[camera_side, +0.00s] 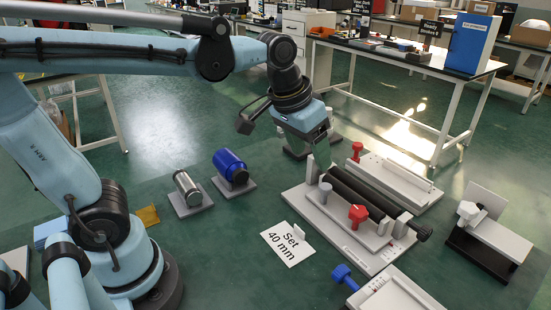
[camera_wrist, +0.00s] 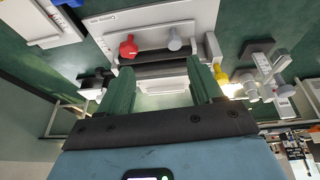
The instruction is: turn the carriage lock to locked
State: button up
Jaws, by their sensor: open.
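The device in front of me is a light grey base plate (camera_side: 345,232) with a dark roller (camera_side: 362,192) and a black end knob (camera_side: 423,232). A red knob (camera_side: 358,214) stands on its near part and a grey knob (camera_side: 325,190) near its left end. Both also show in the wrist view, the red knob (camera_wrist: 128,47) left of the grey knob (camera_wrist: 174,40). Which one is the carriage lock I cannot tell for sure. My gripper (camera_wrist: 160,76) is open and empty, its green fingers apart. In the side view it hangs above the device's far left end, apart from both knobs.
Another red knob (camera_side: 357,150) stands behind the roller. A blue knob (camera_side: 343,273) is at the front, and a white-knobbed fixture (camera_side: 490,235) is right. A "Set 40 mm" card (camera_side: 287,243) lies left of the device. A blue cylinder (camera_side: 230,167) and a silver cylinder (camera_side: 187,188) stand further left.

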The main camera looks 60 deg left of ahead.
aim_at(359, 210)
jog(key=w+d+g, duration=0.4)
jog(key=w+d, duration=0.4)
notch_tip(359, 210, down, 12)
jog(key=shift+f, duration=0.2)
dwell(0.3)
jog(key=shift+c, duration=0.4)
